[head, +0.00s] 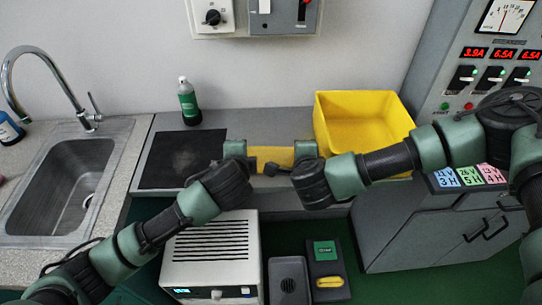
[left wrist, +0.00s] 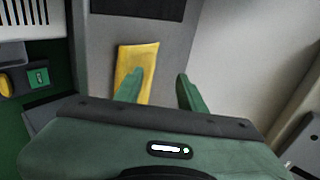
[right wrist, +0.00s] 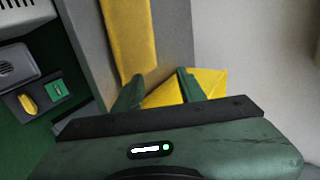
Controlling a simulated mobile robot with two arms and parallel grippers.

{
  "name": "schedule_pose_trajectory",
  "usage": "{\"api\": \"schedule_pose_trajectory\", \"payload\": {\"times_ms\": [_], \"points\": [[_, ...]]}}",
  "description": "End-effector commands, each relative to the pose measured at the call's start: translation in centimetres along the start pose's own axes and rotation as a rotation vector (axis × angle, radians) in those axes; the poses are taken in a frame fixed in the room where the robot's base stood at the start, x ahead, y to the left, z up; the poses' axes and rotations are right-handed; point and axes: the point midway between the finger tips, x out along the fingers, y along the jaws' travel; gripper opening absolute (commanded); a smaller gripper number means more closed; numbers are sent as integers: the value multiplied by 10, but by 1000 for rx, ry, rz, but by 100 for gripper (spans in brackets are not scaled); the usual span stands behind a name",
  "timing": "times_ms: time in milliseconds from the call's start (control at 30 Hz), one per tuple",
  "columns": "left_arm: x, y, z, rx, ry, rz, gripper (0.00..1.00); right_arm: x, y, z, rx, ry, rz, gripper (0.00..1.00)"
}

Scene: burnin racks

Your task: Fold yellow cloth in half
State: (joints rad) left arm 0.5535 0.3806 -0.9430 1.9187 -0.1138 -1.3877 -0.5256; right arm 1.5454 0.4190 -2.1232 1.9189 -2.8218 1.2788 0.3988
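The yellow cloth (head: 277,154) lies on the grey counter, partly hidden behind my arms in the head view. In the left wrist view the cloth (left wrist: 138,66) is a flat strip running away from the gripper, and one finger overlaps it. In the right wrist view the cloth (right wrist: 130,38) passes behind the left-hand finger. My left gripper (left wrist: 158,84) is open with nothing between its fingers, at the cloth's left end. My right gripper (right wrist: 157,82) is open and empty at its right end. I cannot tell if either touches the cloth.
A yellow bin (head: 360,98) stands right of the cloth, close to my right gripper. A dark plate (head: 182,160) and a green bottle (head: 188,102) are left. A sink (head: 75,175) lies farther left. A white instrument (head: 210,250) stands in front, below the counter.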

Motion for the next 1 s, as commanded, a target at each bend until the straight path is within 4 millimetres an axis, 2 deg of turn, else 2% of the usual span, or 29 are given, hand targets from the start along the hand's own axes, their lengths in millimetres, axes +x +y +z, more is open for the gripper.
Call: {"api": "schedule_pose_trajectory", "payload": {"times_ms": [200,400,1000], "points": [[-34,-10,-1,0,3,-1,40,-35,-10,0,0,-3,-1,40],[-55,-15,-1,0,1,-1,40,-55,-16,0,0,-1,0,40],[-56,-15,0,1,0,1,40,-56,-16,0,0,0,0,40]]}}
